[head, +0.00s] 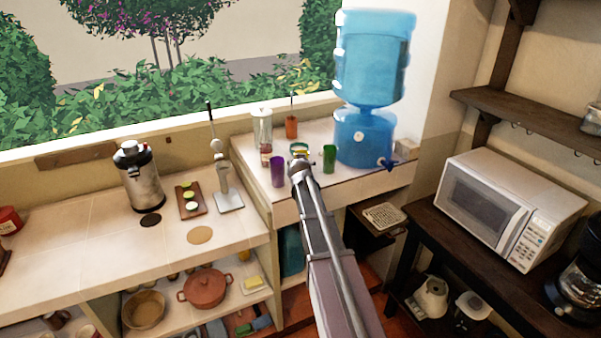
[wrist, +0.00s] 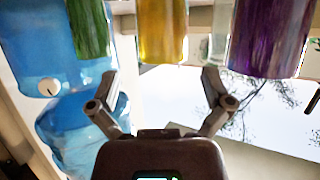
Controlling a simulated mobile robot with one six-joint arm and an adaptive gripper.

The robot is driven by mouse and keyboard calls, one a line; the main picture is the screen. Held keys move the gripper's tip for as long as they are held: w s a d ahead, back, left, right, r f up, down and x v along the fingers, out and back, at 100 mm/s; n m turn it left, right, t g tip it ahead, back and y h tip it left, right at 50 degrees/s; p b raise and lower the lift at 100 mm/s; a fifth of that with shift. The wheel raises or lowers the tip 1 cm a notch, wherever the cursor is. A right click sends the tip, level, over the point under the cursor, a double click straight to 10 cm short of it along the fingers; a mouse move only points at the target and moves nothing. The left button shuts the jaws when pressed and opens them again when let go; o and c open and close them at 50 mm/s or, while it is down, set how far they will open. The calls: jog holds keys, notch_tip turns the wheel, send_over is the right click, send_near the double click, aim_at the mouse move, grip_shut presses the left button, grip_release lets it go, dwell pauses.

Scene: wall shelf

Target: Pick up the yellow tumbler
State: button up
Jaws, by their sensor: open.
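The yellow tumbler (wrist: 162,30) shows in the wrist view at the top middle, between my fingers' directions and beyond their tips. In the head view it is mostly hidden behind my gripper (head: 299,165); only a bit of yellow shows above it. My gripper (wrist: 160,76) is open and empty, with its two fingers spread apart and pointed at the tumbler. The wrist picture appears upside down.
A purple tumbler (head: 278,171) stands left of the gripper and a green tumbler (head: 329,158) right of it. A blue water dispenser (head: 365,138) stands behind the green one. A glass jar (head: 262,130) and a brown cup (head: 291,127) are further back.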

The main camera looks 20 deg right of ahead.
jog(key=shift+b+x, duration=0.3)
jog(key=shift+x, duration=0.95)
jog(key=shift+b+x, duration=1.1)
jog(key=shift+x, duration=1.55)
jog(key=shift+a+f, duration=0.1)
jog(key=shift+a, duration=0.05)
jog(key=shift+c, duration=0.2)
jog(key=c, duration=1.1)
jog(key=shift+r+p, duration=0.35)
jog(key=shift+p, duration=0.05)
